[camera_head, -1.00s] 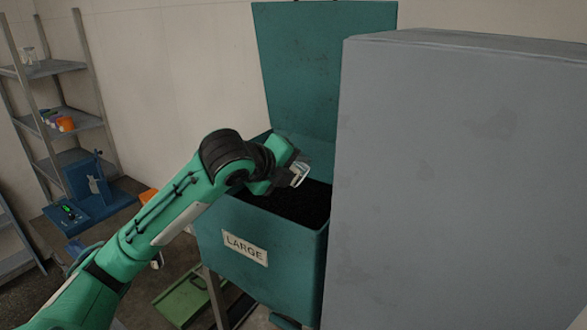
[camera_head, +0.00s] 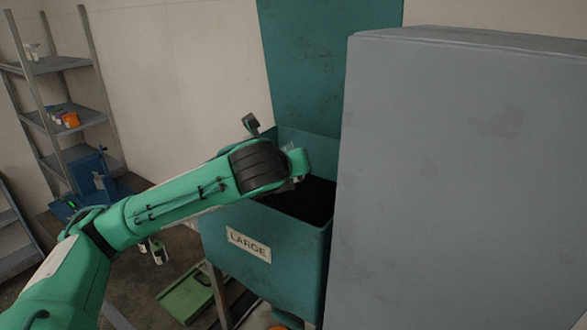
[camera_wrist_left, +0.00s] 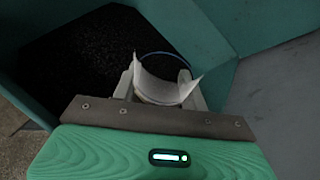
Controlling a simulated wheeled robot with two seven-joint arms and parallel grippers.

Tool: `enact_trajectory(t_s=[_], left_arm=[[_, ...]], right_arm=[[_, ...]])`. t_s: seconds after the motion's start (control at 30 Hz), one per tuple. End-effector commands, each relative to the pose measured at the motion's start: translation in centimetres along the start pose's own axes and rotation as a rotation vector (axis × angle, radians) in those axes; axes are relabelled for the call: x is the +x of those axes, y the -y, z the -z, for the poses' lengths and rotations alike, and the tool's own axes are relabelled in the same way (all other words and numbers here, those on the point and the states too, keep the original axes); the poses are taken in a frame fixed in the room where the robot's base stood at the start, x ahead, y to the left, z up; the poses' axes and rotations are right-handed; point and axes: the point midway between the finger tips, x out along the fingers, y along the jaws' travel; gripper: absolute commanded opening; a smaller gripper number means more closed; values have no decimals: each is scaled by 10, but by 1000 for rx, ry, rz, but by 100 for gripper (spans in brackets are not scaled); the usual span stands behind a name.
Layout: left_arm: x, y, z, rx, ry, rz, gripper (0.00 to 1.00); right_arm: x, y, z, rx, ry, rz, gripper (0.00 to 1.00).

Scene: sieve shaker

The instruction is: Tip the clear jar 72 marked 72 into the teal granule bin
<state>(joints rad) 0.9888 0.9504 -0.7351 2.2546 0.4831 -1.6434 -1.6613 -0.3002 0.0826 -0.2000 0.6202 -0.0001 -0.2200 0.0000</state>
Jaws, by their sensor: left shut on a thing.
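The teal granule bin (camera_head: 285,238) has a "LARGE" label on its front and its lid stands open, with dark granules inside. My left gripper (camera_wrist_left: 160,92) is over the bin opening, shut on the clear jar (camera_wrist_left: 165,66). In the wrist view the jar has a white label wrapped around it and a thin bluish rim, and its rim end points toward the dark granules. The number on the label cannot be read. In the head view my wrist mostly hides the gripper and jar. My right gripper is not in view.
A large grey cabinet (camera_head: 460,180) stands close against the bin's right side. A shelf rack (camera_head: 75,123) with small items and a blue device (camera_head: 92,178) are at the left. A green tray (camera_head: 190,292) lies on the floor below the bin.

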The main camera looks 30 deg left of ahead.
Motion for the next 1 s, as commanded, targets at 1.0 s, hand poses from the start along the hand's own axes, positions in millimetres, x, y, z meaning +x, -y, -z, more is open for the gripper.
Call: enact_trajectory(t_s=[1.0], left_arm=[[2,-15,-13,324,145,-134,17]], right_arm=[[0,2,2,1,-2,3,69]])
